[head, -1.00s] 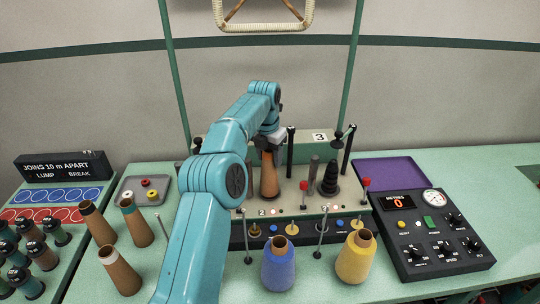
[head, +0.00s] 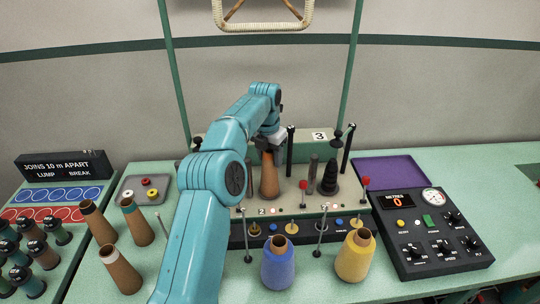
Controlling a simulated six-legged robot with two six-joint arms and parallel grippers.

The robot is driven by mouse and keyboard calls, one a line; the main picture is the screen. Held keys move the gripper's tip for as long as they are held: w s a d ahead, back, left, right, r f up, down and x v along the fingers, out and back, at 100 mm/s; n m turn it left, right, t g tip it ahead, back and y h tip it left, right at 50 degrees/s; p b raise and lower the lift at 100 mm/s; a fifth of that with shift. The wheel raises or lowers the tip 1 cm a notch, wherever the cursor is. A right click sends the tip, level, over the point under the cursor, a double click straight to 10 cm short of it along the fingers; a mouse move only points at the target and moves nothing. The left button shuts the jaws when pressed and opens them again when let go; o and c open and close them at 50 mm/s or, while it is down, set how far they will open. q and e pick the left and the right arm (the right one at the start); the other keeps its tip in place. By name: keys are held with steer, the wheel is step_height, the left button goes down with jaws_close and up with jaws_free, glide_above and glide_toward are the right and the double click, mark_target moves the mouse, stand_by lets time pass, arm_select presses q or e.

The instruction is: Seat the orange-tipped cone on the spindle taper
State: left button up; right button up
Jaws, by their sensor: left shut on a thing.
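My left gripper (head: 268,146) is shut on the top of a brown cone (head: 269,178). The cone stands upright, wide end down, at the middle station of the green spindle machine (head: 294,203). Its tip is inside the jaws, so I cannot see its tip colour. I cannot tell whether the base rests fully on a taper, as any spindle inside is hidden. A bare black stepped taper (head: 330,180) stands to the right of the cone. My right gripper does not show.
Several brown cones, one teal-tipped (head: 137,222), stand at left. A blue yarn cone (head: 279,266) and a yellow one (head: 356,257) stand in front. A control box (head: 432,235) and purple tray (head: 389,171) are at right.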

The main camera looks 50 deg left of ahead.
arm_select(q)
steer(key=shift+d+f, duration=0.1)
steer(key=shift+f, duration=0.05)
steer(key=o, duration=1.4)
steer(key=shift+w, duration=0.1)
steer(key=shift+r, duration=0.35)
steer(key=r+p, duration=0.1)
steer(key=r, duration=0.2)
steer(key=s+r+p, duration=0.1)
steer(key=r+p, duration=0.1)
steer(key=r, duration=0.2)
steer(key=r+p, duration=0.1)
steer(key=r, duration=0.3)
steer(key=shift+s+d+r+p, duration=0.1)
steer(key=shift+s+p, duration=0.1)
steer(key=shift+p, duration=0.15)
steer(key=shift+s, duration=0.1)
